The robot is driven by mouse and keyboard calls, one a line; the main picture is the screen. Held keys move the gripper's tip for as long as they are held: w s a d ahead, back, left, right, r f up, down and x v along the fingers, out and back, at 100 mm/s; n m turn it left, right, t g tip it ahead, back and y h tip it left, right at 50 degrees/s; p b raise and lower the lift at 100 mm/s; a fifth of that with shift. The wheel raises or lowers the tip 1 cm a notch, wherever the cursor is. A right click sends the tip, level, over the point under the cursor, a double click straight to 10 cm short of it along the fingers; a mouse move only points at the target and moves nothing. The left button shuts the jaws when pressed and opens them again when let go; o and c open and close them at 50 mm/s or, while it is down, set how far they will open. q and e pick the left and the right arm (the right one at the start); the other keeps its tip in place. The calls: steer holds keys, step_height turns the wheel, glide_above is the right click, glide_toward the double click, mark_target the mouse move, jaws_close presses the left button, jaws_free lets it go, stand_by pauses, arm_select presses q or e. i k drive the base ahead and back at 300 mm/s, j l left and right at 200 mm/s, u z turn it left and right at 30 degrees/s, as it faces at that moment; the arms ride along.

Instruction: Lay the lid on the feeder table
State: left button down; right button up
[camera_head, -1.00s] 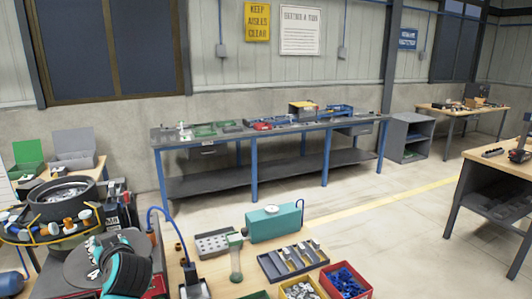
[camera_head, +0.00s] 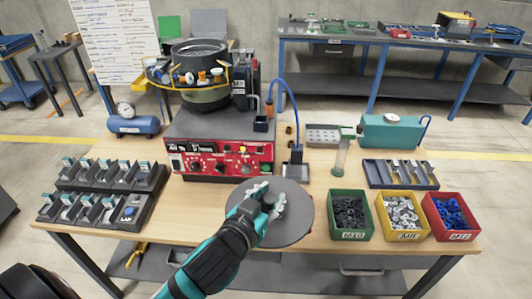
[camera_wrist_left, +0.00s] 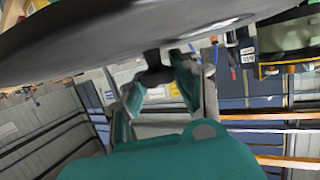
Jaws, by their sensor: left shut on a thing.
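The lid is a round dark grey disc (camera_head: 294,226) with a knob on top, at the front middle of the wooden feeder table (camera_head: 210,207) in the head view. My left gripper (camera_head: 265,199) is shut on the lid's knob. The lid overlaps the table's front edge in the picture; I cannot tell how far above the top it is. In the left wrist view the lid (camera_wrist_left: 80,38) fills the upper left, and its dark knob (camera_wrist_left: 154,60) sits between my left fingers (camera_wrist_left: 160,85). The bowl feeder (camera_head: 203,75) stands uncovered at the back. My right gripper is not in view.
A red control box (camera_head: 217,158) is behind the lid. Green (camera_head: 336,231), yellow (camera_head: 388,232) and red (camera_head: 441,230) bins stand close to its right. Dark racks (camera_head: 143,184) are at the left. Bare wood lies between racks and lid.

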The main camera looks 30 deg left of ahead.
mark_target(218, 214)
steer(key=i+l+u, duration=0.1)
steer(key=u, duration=0.3)
steer(key=l+u, duration=0.15)
steer(key=u, duration=0.3)
steer(key=i+l+u, duration=0.1)
steer(key=u, duration=0.3)
steer(key=i+l+u, duration=0.25)
steer(key=l, duration=0.65)
steer(key=l+u, duration=0.25)
steer(key=l, duration=0.65)
steer(key=i, duration=0.25)
